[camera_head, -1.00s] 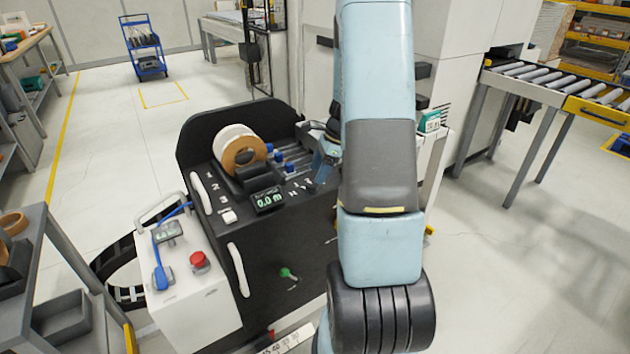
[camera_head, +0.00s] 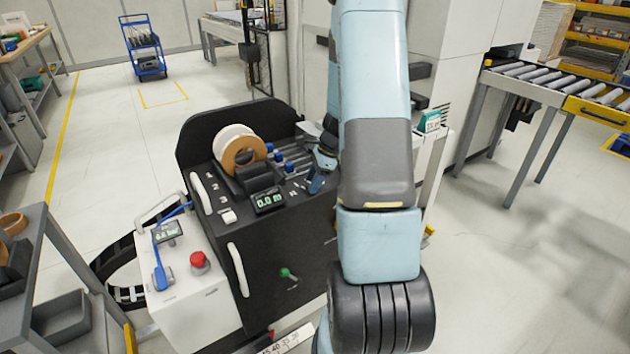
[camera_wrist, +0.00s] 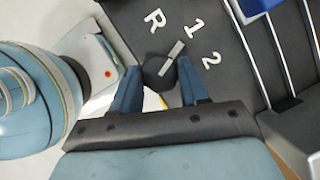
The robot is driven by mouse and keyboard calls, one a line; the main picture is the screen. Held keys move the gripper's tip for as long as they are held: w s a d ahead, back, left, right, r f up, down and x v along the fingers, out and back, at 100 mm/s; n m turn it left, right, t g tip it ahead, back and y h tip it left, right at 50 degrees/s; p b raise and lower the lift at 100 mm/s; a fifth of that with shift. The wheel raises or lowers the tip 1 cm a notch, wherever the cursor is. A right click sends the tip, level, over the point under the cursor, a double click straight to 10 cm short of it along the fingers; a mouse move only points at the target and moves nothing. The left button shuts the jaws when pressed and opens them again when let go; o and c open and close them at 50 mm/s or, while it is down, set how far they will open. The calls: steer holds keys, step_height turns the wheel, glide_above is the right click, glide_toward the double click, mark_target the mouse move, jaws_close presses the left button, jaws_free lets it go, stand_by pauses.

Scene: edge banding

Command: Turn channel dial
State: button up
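The channel dial (camera_wrist: 157,72) is a dark round knob with a light grey pointer bar, on the black panel in the wrist view. Its bar slants up and right, toward the white "1"; white "R" and "2" marks stand to either side. My gripper (camera_wrist: 158,65) is open, with one blue finger on each side of the dial. The fingertips are close to the knob; I cannot tell whether they touch it. In the head view my gripper (camera_head: 316,183) is low over the right part of the machine top (camera_head: 231,195), and the dial cannot be made out there.
A tape reel (camera_head: 237,152), blue-capped rails (camera_head: 290,168) and a display reading 0.0 m (camera_head: 268,199) share the machine top. A white box with a red button (camera_head: 199,260) stands at its left. A roller conveyor (camera_head: 560,85) is at the right.

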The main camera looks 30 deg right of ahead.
steer(key=c, duration=0.5)
steer(key=shift+d, duration=0.15)
steer(key=shift+n, duration=0.3)
steer(key=n, duration=0.1)
steer(key=n+g, duration=0.1)
steer(key=n, duration=0.1)
steer(key=shift+w+g, duration=0.2)
steer(key=shift+g, duration=0.1)
steer(key=n+g, duration=0.1)
steer(key=n, duration=0.4)
steer(key=shift+w+a+g, duration=0.1)
steer(key=shift+a+g, duration=0.1)
steer(key=shift+g, duration=0.2)
steer(key=shift+n, duration=0.4)
steer(key=o, duration=1)
